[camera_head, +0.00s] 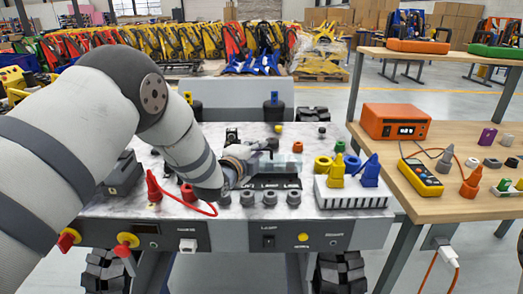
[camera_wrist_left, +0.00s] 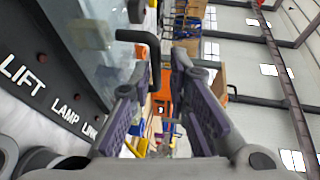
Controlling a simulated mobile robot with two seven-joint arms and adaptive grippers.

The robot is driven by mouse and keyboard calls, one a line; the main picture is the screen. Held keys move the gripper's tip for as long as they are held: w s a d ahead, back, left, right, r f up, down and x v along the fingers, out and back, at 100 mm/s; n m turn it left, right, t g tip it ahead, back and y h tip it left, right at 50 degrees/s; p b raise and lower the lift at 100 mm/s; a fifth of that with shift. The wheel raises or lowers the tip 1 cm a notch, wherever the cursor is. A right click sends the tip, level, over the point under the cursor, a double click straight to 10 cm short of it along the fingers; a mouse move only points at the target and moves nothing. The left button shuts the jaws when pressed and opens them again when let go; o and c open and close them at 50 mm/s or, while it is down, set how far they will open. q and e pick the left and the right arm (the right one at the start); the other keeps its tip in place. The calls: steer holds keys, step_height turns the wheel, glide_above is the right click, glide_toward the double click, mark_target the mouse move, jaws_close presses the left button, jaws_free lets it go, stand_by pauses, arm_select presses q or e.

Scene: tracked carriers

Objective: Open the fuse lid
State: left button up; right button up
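The fuse lid (camera_head: 292,159) is a clear, greyish pane over the dark fuse box in the middle of the bench top. In the left wrist view, the clear pane (camera_wrist_left: 92,62) lies beyond a black strip lettered LIFT, LAMP, LINK. A black bar handle (camera_wrist_left: 152,48) stands off the pane. My left gripper (camera_head: 262,149) is at the left of the lid. In the left wrist view its purple-padded fingers (camera_wrist_left: 162,68) are apart, with the handle close to the left finger's inner side. I cannot tell whether they touch. My right gripper is not in view.
A white block with yellow and blue plugs (camera_head: 352,193) stands right of the fuse box. Grey knobs (camera_head: 270,198) line its front. A red cable (camera_head: 190,206) loops at the left. An orange device (camera_head: 395,121) and yellow meter (camera_head: 420,178) are on the right table.

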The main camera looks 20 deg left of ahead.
arm_select(q)
steer(key=shift+w+d+f, duration=0.1)
steer(key=shift+w+f, duration=0.55)
steer(key=shift+f, duration=0.1)
steer(key=shift+w+r, duration=0.2)
steer(key=shift+w, duration=0.25)
steer(key=shift+r, duration=0.15)
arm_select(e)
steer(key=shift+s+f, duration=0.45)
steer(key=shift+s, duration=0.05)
arm_select(q)
jaws_close()
